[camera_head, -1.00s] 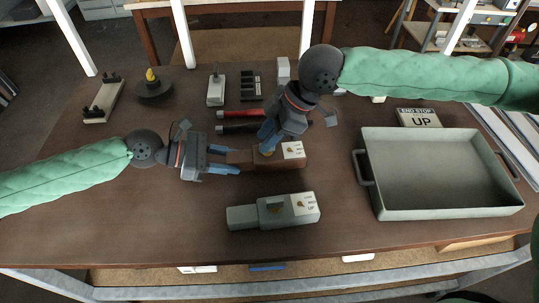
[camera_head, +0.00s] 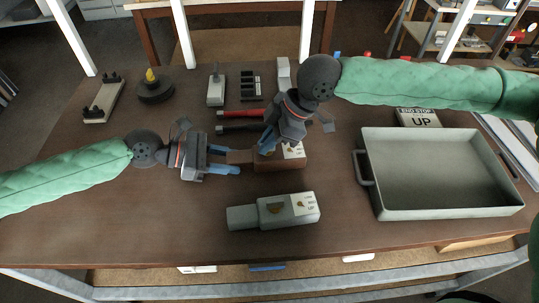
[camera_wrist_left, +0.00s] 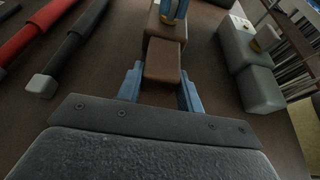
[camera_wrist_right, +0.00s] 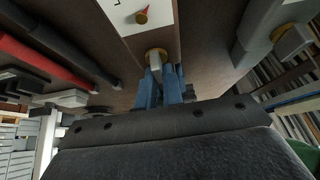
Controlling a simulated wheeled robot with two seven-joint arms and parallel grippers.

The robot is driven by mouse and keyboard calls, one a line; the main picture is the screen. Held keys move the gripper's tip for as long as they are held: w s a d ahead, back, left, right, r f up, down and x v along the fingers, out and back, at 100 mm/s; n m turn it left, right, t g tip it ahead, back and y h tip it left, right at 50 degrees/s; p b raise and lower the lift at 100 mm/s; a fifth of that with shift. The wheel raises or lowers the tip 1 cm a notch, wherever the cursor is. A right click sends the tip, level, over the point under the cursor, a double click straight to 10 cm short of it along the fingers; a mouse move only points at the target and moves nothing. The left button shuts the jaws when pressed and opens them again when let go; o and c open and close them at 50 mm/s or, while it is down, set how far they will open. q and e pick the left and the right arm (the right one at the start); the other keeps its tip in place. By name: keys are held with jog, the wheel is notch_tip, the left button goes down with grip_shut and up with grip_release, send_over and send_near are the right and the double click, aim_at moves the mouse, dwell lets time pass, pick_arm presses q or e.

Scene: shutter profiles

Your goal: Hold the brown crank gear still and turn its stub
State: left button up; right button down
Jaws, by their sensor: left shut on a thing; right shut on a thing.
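The brown crank gear (camera_head: 283,160) lies on the table, a wide block with a narrower end toward the left and a white label on top. My left gripper (camera_head: 230,160) is shut on that narrow end, which shows between its blue fingers in the left wrist view (camera_wrist_left: 163,62). My right gripper (camera_head: 266,147) comes down from above and is shut on the stub. The fingers partly hide the stub.
A similar grey crank gear (camera_head: 287,209) lies just in front. A grey tray (camera_head: 440,213) stands at right, with an END STOP UP sign (camera_head: 418,117) behind it. Red (camera_head: 236,113) and black (camera_head: 238,128) handles lie behind the brown gear. The front left of the table is clear.

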jog(key=shift+f, duration=0.15)
jog(key=n+g, duration=0.1)
jog(key=n, duration=0.2)
jog(key=shift+n+g+h, duration=0.3)
jog(key=shift+g, duration=0.1)
jog(key=shift+d+n+g+h, duration=0.1)
jog(key=shift+n+g+h, duration=0.35)
jog(key=shift+n, duration=0.75)
jog(key=shift+g, duration=0.25)
jog(key=shift+n, duration=0.6)
jog(key=n+g+h, duration=0.1)
jog(key=n, duration=0.2)
jog(key=shift+g, duration=0.4)
jog(key=shift+n+h, duration=0.55)
jog(key=shift+n, duration=0.35)
